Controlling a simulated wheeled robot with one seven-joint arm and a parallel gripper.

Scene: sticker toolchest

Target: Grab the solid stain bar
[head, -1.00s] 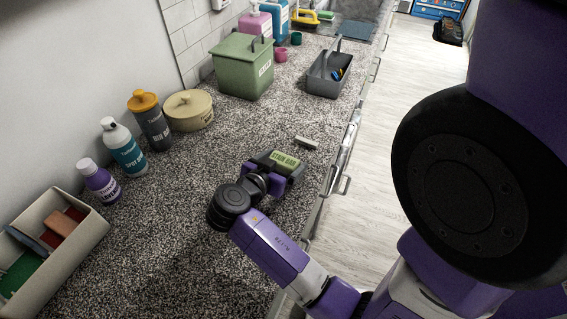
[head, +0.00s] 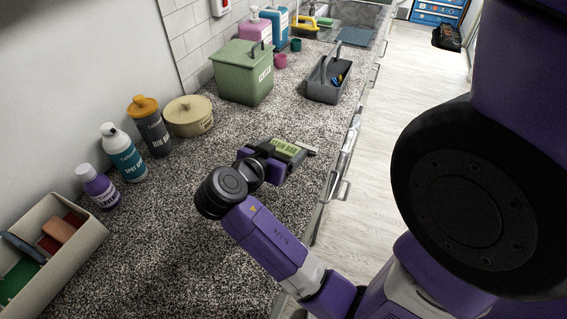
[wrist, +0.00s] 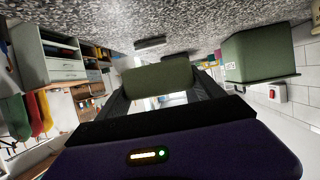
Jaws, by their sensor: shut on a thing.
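The solid stain bar (head: 287,146) is a small green block with a "STAIN BAR" label on its upper face, above the speckled counter in the head view. My gripper (head: 272,160) is shut on it. In the wrist view the plain green side of the stain bar (wrist: 160,79) shows between the two dark fingers of my gripper (wrist: 163,92). The head view does not show clearly how high the bar is above the counter. Its underside is hidden.
A pale thin bar (head: 305,148) lies just beyond the stain bar. A grey caddy (head: 326,92) and green bin (head: 243,84) stand farther back. A cream tin (head: 188,117), several bottles and a beige tray (head: 72,253) line the wall. The near counter is clear.

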